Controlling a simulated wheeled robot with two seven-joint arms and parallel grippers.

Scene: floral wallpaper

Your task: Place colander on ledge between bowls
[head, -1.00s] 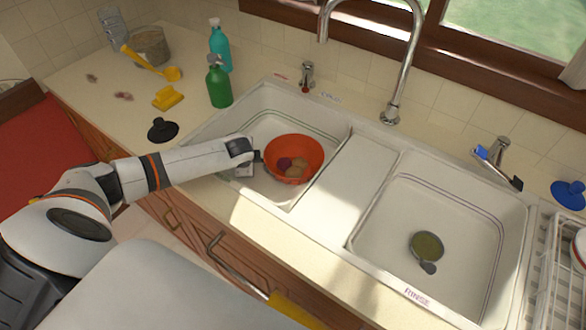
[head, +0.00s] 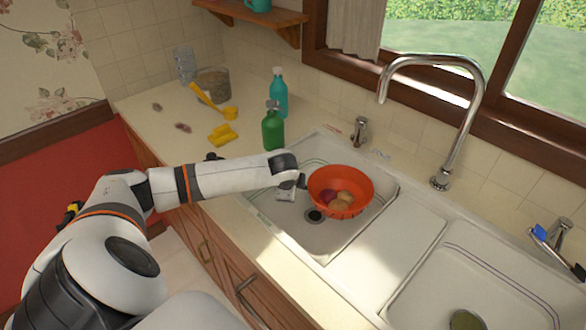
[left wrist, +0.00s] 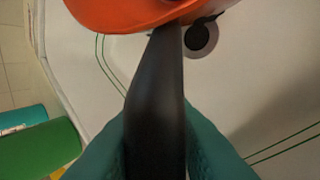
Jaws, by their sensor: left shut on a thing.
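The orange colander (head: 352,181) hangs above the left sink bowl (head: 281,219), with a few round potato-like or purple items inside it. My left gripper (head: 303,182) is at its left side in the head view. In the left wrist view, the teal fingers of my left gripper (left wrist: 156,150) are closed around the colander's dark handle (left wrist: 156,95); the orange rim (left wrist: 125,14) shows at the top. The ledge (head: 398,238) between the two bowls is bare and lies right of the colander. The right sink bowl (head: 480,280) is partly cut off. My right gripper is not in view.
A tall chrome faucet (head: 440,182) stands behind the ledge. A green bottle (head: 273,130) and a teal bottle (head: 279,92) stand on the counter at the back left.

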